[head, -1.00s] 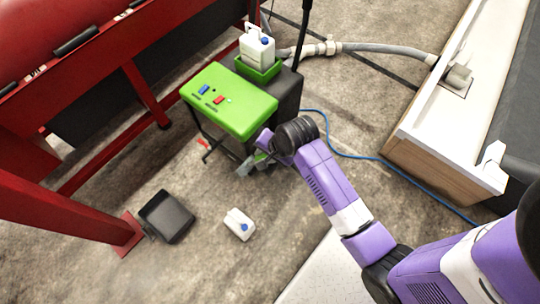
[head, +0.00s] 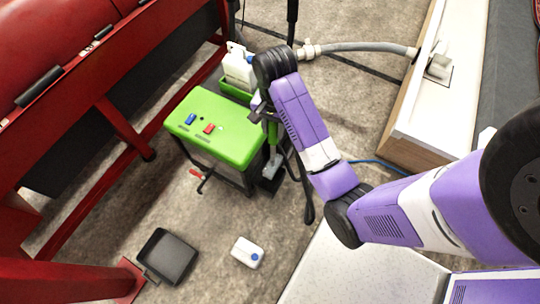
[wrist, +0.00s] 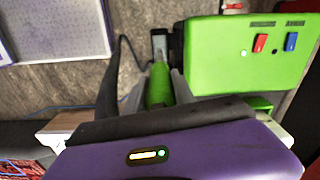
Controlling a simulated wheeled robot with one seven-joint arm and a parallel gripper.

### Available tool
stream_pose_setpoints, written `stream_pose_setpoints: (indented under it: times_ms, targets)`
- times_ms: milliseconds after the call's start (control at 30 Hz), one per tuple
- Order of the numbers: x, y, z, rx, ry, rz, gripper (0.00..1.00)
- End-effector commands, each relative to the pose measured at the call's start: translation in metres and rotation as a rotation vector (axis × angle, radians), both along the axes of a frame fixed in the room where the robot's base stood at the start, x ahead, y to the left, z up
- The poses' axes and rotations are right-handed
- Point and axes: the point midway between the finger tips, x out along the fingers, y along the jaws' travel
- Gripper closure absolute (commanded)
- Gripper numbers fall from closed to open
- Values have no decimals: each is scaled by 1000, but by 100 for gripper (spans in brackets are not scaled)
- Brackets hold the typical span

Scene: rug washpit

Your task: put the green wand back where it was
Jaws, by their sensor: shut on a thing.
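The green wand (head: 273,134) is in my gripper (head: 268,122), at the right side of the green-topped machine (head: 215,112). It hangs roughly upright with its grey end (head: 272,166) low. In the wrist view the wand (wrist: 158,85) runs between the two fingers of my gripper (wrist: 160,92), which are shut on it. Its far end (wrist: 160,43) lies next to the machine's green top (wrist: 225,65). A black hose (wrist: 108,85) loops beside it. My gripper partly hides the wand's upper end, and I cannot tell whether the wand touches the machine.
A white jug (head: 239,66) stands in a green tray (head: 234,88) behind the machine. A black pan (head: 168,256) and a small white container (head: 247,251) are on the floor in front. A red frame (head: 120,125) stands left. A grey pipe (head: 365,47) runs at the back.

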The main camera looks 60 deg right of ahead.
Motion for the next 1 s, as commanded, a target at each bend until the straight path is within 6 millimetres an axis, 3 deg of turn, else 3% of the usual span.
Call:
stream_pose_setpoints:
  times_ms: [33,500,633,867,1000]
  targets:
    - [0,0,-17,0,-1,0,100]
    - [0,0,-118,0,-1,1,100]
    - [0,0,-136,0,-2,0,100]
    - [0,0,-149,-1,-2,0,100]
    - [0,0,-168,1,-1,0,100]
